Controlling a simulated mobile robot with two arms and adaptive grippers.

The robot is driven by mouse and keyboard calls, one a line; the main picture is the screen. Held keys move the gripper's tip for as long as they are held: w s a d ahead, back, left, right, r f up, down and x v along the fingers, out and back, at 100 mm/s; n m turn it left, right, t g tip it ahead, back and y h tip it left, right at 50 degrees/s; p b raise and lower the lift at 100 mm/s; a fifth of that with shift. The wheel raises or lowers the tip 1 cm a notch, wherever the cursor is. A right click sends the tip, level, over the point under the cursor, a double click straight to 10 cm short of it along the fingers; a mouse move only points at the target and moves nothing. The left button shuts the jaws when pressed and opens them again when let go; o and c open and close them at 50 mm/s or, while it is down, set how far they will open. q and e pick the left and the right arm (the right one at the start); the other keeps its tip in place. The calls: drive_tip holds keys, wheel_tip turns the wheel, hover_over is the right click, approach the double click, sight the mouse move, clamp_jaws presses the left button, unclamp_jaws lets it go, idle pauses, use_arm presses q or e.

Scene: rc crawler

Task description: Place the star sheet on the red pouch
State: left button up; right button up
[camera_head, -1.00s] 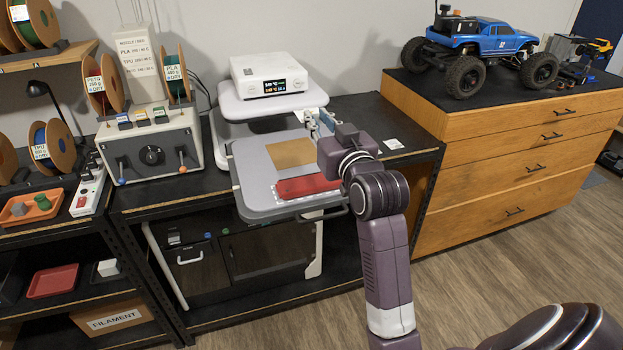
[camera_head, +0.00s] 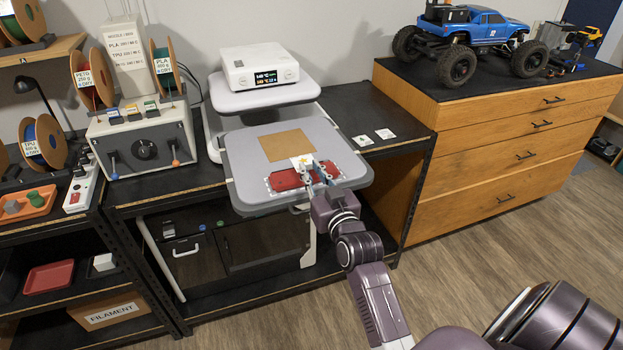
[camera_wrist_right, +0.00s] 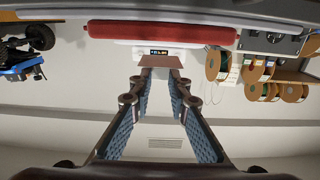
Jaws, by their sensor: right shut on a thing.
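The red pouch (camera_head: 286,181) lies flat near the front edge of the grey press tray (camera_head: 240,165). It also shows as a red bar in the wrist view (camera_wrist_right: 160,33). My right gripper (camera_head: 316,175) is over the pouch's right part and hides some of it. It is shut on a small white sheet with a faint yellowish mark, the star sheet (camera_head: 302,161), which shows just beyond the fingertips. I cannot tell whether the sheet touches the pouch. In the wrist view a brown patch shows between the fingertips (camera_wrist_right: 160,68). My left gripper is not in view.
A brown square (camera_head: 286,145) lies on the tray behind the pouch. The press head with a white control box (camera_head: 258,68) stands behind it. Two white cards (camera_head: 385,134) (camera_head: 363,141) lie on the dark bench at right. The wooden drawer cabinet (camera_head: 480,140) carries a blue truck.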

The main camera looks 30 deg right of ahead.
wheel_tip(320, 180, down, 3)
drive_tip(key=shift+r, duration=0.1)
drive_tip(key=shift+f, duration=0.2)
drive_tip(key=o, duration=0.7)
drive_tip(key=shift+o, duration=0.2)
